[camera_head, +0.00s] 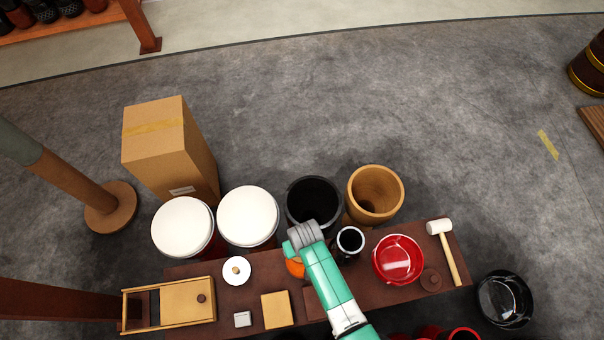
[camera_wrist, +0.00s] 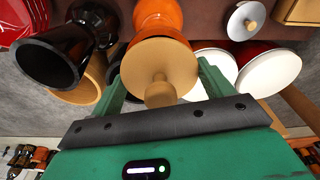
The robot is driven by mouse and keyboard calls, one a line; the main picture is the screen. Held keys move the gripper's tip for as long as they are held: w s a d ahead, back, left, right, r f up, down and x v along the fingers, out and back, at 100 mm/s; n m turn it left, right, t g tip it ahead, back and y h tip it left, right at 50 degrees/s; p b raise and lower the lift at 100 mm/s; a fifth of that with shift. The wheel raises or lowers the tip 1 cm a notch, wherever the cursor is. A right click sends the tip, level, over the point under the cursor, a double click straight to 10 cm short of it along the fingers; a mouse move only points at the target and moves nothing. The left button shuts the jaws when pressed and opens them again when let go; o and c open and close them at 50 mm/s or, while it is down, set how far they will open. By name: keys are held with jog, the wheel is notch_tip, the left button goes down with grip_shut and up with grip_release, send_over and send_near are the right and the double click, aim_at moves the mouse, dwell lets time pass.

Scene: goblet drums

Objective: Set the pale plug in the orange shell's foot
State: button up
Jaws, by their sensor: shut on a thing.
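The orange shell (camera_head: 295,268) lies partly hidden beneath my arm in the head view. In the wrist view the orange shell (camera_wrist: 158,14) shows its flared foot toward the camera. The pale plug (camera_wrist: 145,62), a tan wooden disc with a round knob pointing at the camera, covers the foot's opening. My gripper (camera_wrist: 165,75) is shut on the plug, with a green finger on each side of it. I cannot tell whether the plug is seated or just in front of the foot. In the head view my gripper (camera_head: 290,247) is mostly hidden, and the plug is out of sight.
On the brown bench (camera_head: 375,302) are a white knobbed disc (camera_head: 236,270), a black goblet shell (camera_head: 350,243), a red bowl (camera_head: 398,260), a mallet (camera_head: 447,250), and a sliding-lid box (camera_head: 172,305). White-topped drums (camera_head: 248,215) and a black tub (camera_head: 314,202) stand behind.

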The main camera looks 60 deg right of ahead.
jog(key=shift+f+b, duration=0.45)
jog(key=shift+f, duration=0.05)
dwell(0.3)
jog(key=o, duration=0.7)
jog(key=shift+o, duration=0.2)
jog(key=r+p, duration=0.3)
jog(key=p, duration=0.1)
jog(key=r+p, duration=0.3)
jog(key=r, duration=0.1)
jog(key=s+r+p, duration=0.1)
jog(key=r+p, duration=0.3)
jog(key=shift+a+r+p, duration=0.1)
jog(key=shift+a+p, duration=0.25)
jog(key=shift+a, duration=0.05)
